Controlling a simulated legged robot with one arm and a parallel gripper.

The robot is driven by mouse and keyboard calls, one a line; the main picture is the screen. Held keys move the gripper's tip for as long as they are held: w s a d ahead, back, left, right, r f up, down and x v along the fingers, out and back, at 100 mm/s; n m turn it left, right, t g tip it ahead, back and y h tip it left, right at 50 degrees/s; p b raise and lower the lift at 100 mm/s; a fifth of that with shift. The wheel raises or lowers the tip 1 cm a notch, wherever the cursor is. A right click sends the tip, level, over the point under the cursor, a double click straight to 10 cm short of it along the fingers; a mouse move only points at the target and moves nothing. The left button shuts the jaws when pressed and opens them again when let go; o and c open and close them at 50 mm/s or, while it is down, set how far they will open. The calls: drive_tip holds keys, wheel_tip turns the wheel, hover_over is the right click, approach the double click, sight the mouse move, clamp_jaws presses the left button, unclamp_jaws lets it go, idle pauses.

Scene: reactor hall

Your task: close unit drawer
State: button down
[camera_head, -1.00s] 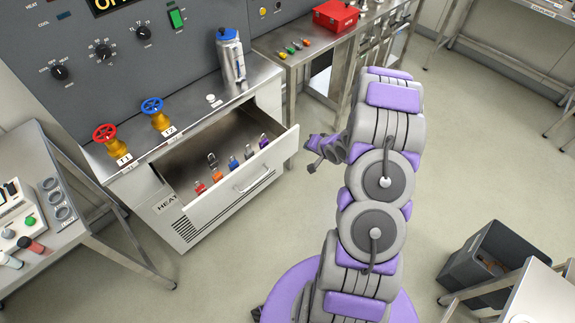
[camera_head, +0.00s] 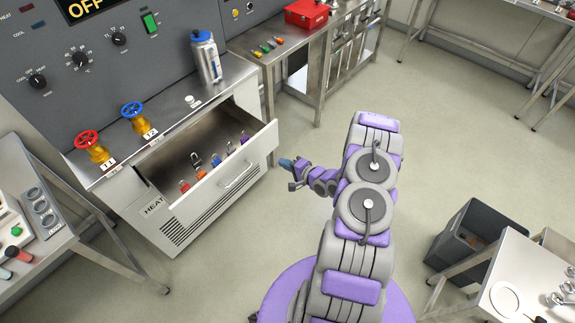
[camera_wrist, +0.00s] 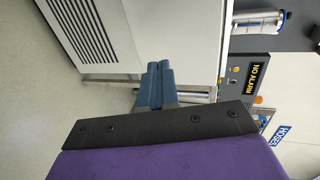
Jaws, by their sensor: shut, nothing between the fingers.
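The unit drawer (camera_head: 222,186) is pulled out of the metal heat unit (camera_head: 165,222) at the left of the head view. Its white front has a bar handle (camera_head: 238,176). Several coloured padlocks (camera_head: 216,160) lie inside it. My gripper (camera_head: 287,163) is just right of the drawer front's right end, apart from it in the head view. In the wrist view the blue-grey fingertips (camera_wrist: 157,84) are together and empty, with a white panel with a vent grille (camera_wrist: 88,30) beyond them. The drawer handle does not show in the wrist view.
Red (camera_head: 88,141) and blue (camera_head: 133,112) valve wheels and a metal flask (camera_head: 206,57) stand on the unit's top. A side table (camera_head: 50,235) stands at left, a bench with a red toolbox (camera_head: 306,13) behind. A grey bin (camera_head: 470,240) is at right. Floor between is clear.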

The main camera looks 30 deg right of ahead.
drive_tip(key=b, duration=0.1)
approach(260, 151)
drive_tip(key=x, duration=0.5)
drive_tip(key=shift+a+f, duration=0.2)
drive_tip(key=shift+f, duration=0.05)
drive_tip(key=shift+w, duration=0.7)
drive_tip(key=shift+a+r, duration=0.1)
drive_tip(key=shift+a, duration=0.05)
